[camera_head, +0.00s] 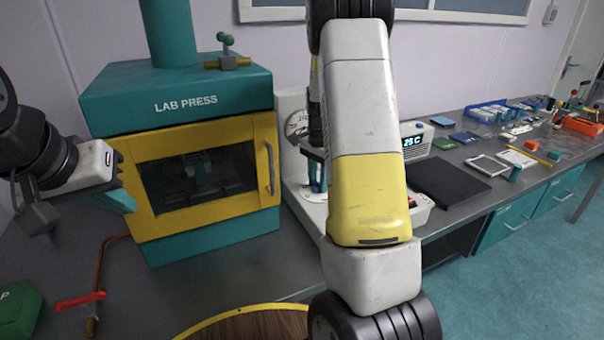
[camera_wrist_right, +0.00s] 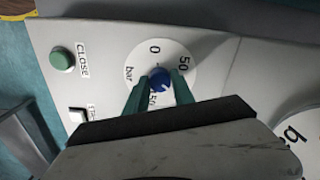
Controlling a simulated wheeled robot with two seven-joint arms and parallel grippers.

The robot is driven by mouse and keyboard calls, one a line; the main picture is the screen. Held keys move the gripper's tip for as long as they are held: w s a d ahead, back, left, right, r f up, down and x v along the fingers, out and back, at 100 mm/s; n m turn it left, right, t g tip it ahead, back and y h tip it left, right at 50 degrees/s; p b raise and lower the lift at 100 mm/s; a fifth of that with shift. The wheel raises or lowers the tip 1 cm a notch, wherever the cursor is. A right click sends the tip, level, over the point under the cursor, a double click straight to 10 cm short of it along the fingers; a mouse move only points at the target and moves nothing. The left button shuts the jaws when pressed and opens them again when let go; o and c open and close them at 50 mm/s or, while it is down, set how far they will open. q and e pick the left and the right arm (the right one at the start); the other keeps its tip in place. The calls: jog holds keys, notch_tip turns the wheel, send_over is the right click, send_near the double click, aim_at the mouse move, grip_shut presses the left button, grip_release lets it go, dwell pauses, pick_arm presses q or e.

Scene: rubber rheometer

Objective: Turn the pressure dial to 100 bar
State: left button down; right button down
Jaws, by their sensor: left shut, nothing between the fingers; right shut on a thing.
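The pressure dial is a blue knob (camera_wrist_right: 158,77) on a round white scale plate (camera_wrist_right: 176,50) in the right wrist view. The plate reads 0, 50 and "bar"; another number below the knob is partly covered by a finger. My right gripper (camera_wrist_right: 159,88) has its green fingers on either side of the knob, shut on it. The knob's exact pointer reading is too small to tell. In the head view my right arm hides the dial. My left gripper (camera_head: 124,201) is shut and empty, in front of the lab press's (camera_head: 200,190) left side.
A green CLOSE button (camera_wrist_right: 62,59) and a white switch (camera_wrist_right: 77,114) sit beside the dial. A red-handled lever (camera_head: 80,300) and a round wooden top (camera_head: 245,325) are near the front left. A black slab (camera_head: 448,185) and several small items lie on the bench at right.

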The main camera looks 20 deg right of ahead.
aim_at(318, 183)
jog(key=shift+w, duration=0.1)
dwell(0.3)
jog(key=c, duration=1.1)
grip_release()
jog(key=shift+r, duration=0.1)
notch_tip(318, 183, up, 8)
jog(key=shift+f, duration=0.15)
jog(key=s+a+r+n+t+y, duration=0.25)
jog(key=s+a+r+n, duration=0.45)
jog(key=s+r, duration=0.45)
jog(key=s+a+n+t, duration=0.1)
jog(key=s+a+n, duration=0.1)
jog(key=s, duration=0.2)
jog(key=s+a+n+t, duration=0.1)
jog(key=s+a+n, duration=0.1)
jog(key=s, duration=0.3)
jog(key=s+a+r+n+t, duration=0.1)
jog(key=s+a+n, duration=0.1)
jog(key=s, duration=0.2)
jog(key=shift+s+a+t, duration=0.2)
jog(key=shift+s+t, duration=0.1)
jog(key=shift+t, duration=0.05)
